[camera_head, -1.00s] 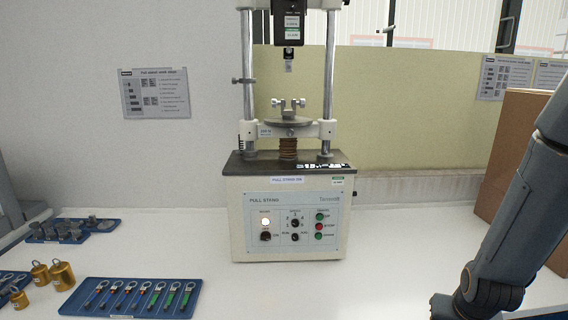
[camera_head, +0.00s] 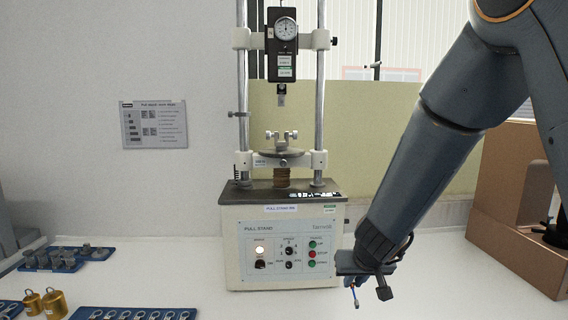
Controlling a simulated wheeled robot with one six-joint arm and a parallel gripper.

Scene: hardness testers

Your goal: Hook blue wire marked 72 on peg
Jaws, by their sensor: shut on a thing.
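My gripper (camera_head: 368,281) hangs at the right front corner of the pull stand (camera_head: 260,222), shut on a small thin wire (camera_head: 354,293). The wire points down, with bluish and orange parts; its number is too small to read. The stand has a dial gauge (camera_head: 285,42) on its columns and a short metal fitting (camera_head: 281,93) below the gauge. Under that, a clamp with two wing screws (camera_head: 281,139) sits on a round plate. I cannot tell which part is the peg. My gripper is apart from these, lower and to the right.
A blue tray (camera_head: 75,315) of ringed wires is cut off at the bottom left. Brass weights (camera_head: 54,303) and a blue tray of grey metal parts (camera_head: 31,267) stand at left. A brown box (camera_head: 503,215) stands at right, behind my arm.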

